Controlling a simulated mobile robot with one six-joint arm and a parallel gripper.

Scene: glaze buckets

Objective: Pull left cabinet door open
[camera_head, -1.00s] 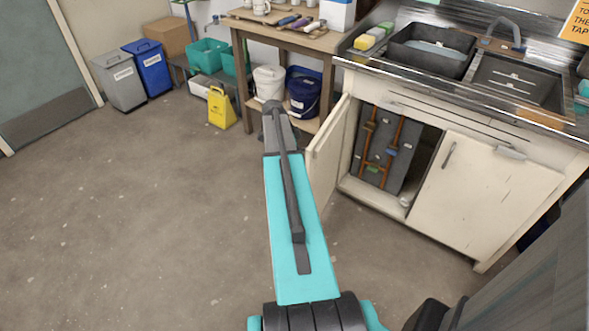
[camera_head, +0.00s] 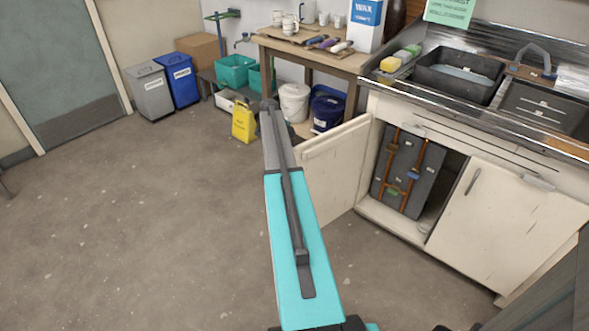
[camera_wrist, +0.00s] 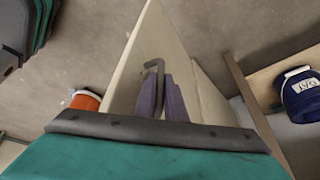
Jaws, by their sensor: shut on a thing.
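The left cabinet door (camera_head: 338,165) is cream and stands swung out from the sink cabinet, with the left compartment open behind it. In the wrist view the door (camera_wrist: 185,60) shows at a steep angle, with a dark bent handle (camera_wrist: 154,66) on its face. My gripper (camera_wrist: 162,97) has its two purple-grey fingers shut on that handle. In the head view my own arm hides the gripper and the handle. The right cabinet door (camera_head: 505,220) is closed.
Inside the open compartment is a dark panel with copper pipes (camera_head: 408,170). White (camera_head: 293,102) and blue (camera_head: 327,109) buckets sit on the bench's lower shelf. A yellow floor sign (camera_head: 244,121) stands nearby. An orange bucket (camera_wrist: 86,101) shows in the wrist view. Floor at left is clear.

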